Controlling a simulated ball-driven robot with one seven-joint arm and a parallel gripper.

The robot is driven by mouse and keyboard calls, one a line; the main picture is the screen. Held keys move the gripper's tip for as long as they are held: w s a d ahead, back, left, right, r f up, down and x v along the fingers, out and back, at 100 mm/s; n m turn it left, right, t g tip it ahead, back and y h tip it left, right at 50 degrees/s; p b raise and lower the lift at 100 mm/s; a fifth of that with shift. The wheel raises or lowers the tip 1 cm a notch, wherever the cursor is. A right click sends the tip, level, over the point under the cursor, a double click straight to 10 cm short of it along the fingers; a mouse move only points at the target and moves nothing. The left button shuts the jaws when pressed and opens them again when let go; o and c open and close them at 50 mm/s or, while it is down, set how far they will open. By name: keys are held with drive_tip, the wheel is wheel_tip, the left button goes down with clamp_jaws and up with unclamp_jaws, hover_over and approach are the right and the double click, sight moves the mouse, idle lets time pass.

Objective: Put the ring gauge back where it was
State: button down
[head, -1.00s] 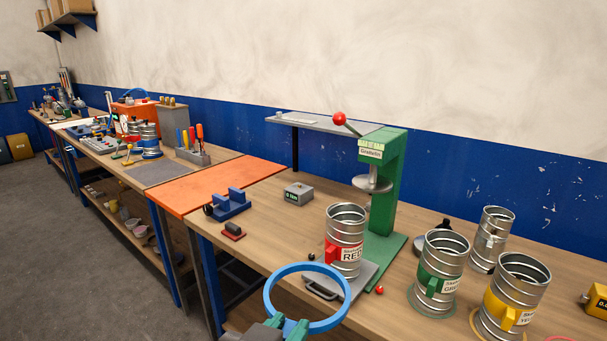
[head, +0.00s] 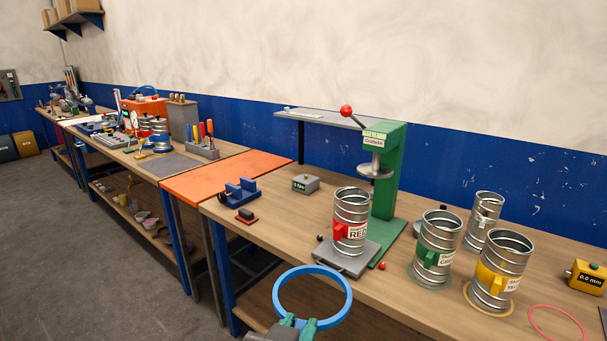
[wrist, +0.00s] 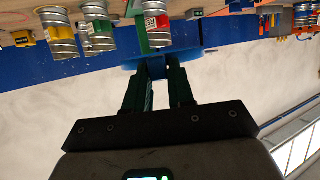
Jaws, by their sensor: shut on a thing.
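The ring gauge is a blue ring (head: 313,272). My gripper (head: 295,324), with green fingers, is shut on its near edge and holds it in the air in front of the bench's front edge. In the wrist view the ring (wrist: 130,62) shows edge-on as a blue band beyond the green fingers (wrist: 165,72). Part of the ring is hidden behind the fingers there. The place where the ring was before cannot be told from these frames.
A ribbed can with a red label (head: 350,220) stands on a grey plate by the green press (head: 387,170). Green-label (head: 437,240) and yellow-label (head: 500,265) cans stand right. A red ring outline (head: 557,323) lies at the front right. An orange mat (head: 225,178) lies left.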

drive_tip(key=w+d+f+n+y, duration=0.1)
drive_tip(key=w+d+f, duration=0.1)
drive_tip(key=d+f, duration=0.6)
drive_tip(key=w+d+f+n+y, duration=0.15)
drive_tip(key=d+f, duration=0.35)
drive_tip(key=f, duration=0.8)
drive_tip(key=s+d+f+y, duration=0.1)
drive_tip(key=s+d+f, duration=0.3)
drive_tip(key=d+f, duration=0.2)
drive_tip(key=shift+s+d+f, duration=0.15)
drive_tip(key=shift+s+d, duration=0.05)
drive_tip(key=shift+d, duration=0.5)
